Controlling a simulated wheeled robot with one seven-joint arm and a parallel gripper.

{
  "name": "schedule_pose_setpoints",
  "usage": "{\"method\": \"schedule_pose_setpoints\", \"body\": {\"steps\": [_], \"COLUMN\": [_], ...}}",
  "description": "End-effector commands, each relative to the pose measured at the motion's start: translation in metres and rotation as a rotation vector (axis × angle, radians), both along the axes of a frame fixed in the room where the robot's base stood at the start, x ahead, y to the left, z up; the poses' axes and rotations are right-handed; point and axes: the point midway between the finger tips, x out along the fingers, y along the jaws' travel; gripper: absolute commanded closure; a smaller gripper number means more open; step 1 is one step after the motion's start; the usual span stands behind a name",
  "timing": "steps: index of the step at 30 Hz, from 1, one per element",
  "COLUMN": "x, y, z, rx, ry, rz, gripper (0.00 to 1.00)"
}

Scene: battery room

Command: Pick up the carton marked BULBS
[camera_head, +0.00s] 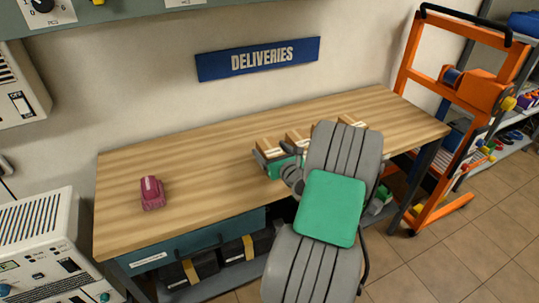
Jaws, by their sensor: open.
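Several brown cartons (297,139) with pale labels stand in a row towards the right half of the wooden table (200,155). Their labels are too small to read, so I cannot tell which one is marked BULBS. My grey arm with a green panel covers the right part of the row and the table's front edge there. My gripper (275,165) shows only in part, at the near side of the leftmost carton. It is open. I cannot tell whether it touches a carton.
A dark pink object (151,193) lies on the table's left part. The table between it and the cartons is clear. A DELIVERIES sign (258,60) hangs on the wall behind. An orange frame (450,110) stands close to the table's right end. White equipment (45,240) stands at the left.

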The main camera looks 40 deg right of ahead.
Motion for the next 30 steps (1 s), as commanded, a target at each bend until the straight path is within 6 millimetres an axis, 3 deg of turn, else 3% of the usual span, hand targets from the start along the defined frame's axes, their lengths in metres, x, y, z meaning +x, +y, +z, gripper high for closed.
{"method": "schedule_pose_setpoints", "body": {"steps": [3,9,30], "x": [0.0092,0.0090,0.0087], "y": [-0.0025,-0.0027,-0.0023], "z": [-0.0015,-0.0020,-0.0021], "rx": [0.000,0.000,0.000], "ry": [0.000,0.000,0.001], "rz": [0.000,-0.001,0.000], "gripper": [0.16,0.18,0.75]}}
